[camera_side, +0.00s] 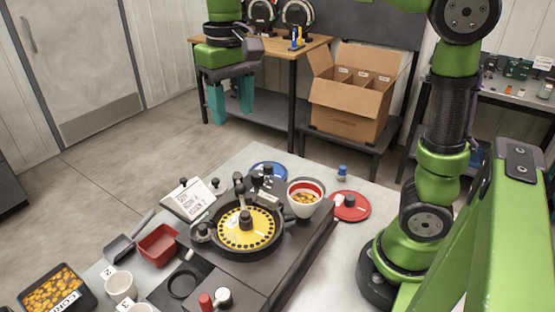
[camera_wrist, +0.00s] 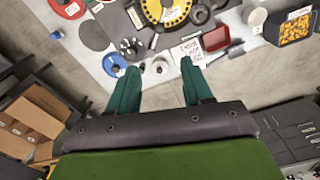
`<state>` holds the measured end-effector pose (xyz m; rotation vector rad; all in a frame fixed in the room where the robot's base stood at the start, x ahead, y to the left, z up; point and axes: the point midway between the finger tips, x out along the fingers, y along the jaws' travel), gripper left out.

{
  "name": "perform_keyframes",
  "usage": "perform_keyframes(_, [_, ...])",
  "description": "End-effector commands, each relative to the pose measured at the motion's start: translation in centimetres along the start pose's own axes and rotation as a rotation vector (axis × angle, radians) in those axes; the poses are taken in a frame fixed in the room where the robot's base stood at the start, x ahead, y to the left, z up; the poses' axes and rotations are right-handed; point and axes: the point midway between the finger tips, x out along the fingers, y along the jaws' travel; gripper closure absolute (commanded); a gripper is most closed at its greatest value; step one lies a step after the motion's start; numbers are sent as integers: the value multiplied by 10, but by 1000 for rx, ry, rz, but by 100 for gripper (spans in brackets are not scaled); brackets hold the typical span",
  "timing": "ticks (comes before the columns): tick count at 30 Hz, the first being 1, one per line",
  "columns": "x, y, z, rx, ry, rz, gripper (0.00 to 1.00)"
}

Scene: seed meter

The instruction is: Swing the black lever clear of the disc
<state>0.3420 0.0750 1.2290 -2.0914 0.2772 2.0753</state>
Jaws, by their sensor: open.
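The yellow disc (camera_side: 262,228) lies in a round black housing on the dark seed meter, with a black knob at its centre. It also shows at the top of the wrist view (camera_wrist: 153,10). A black knobbed part (camera_side: 203,232) at the left rim of the housing looks like the lever. It seems to show right of the disc in the wrist view (camera_wrist: 200,14). How far it reaches over the disc is too small to tell. My gripper (camera_side: 231,106) is open and empty, high above the floor behind the meter. Its teal fingers (camera_wrist: 160,68) touch nothing.
A cup of seeds (camera_side: 305,199), a red lid (camera_side: 351,206) and a blue disc (camera_side: 270,167) sit around the meter. A written card (camera_side: 195,198), a red tray (camera_side: 158,244) and a corn bin (camera_side: 55,291) are left. A cardboard box (camera_side: 350,95) stands behind.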

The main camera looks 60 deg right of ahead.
Motion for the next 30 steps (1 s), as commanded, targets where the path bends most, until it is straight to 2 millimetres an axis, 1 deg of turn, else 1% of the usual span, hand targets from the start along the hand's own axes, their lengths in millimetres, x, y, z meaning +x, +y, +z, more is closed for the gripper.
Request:
perform_keyframes(5, [19, 0, 3, 0, -13, 1, 50])
perform_keyframes(21, [133, 0, 4, 2, -14, 0, 50])
perform_keyframes(24, [148, 0, 4, 2, -12, -1, 50])
perform_keyframes(27, [159, 0, 4, 1, -11, 0, 50])
perform_keyframes(30, [166, 0, 3, 1, -9, -2, 50])
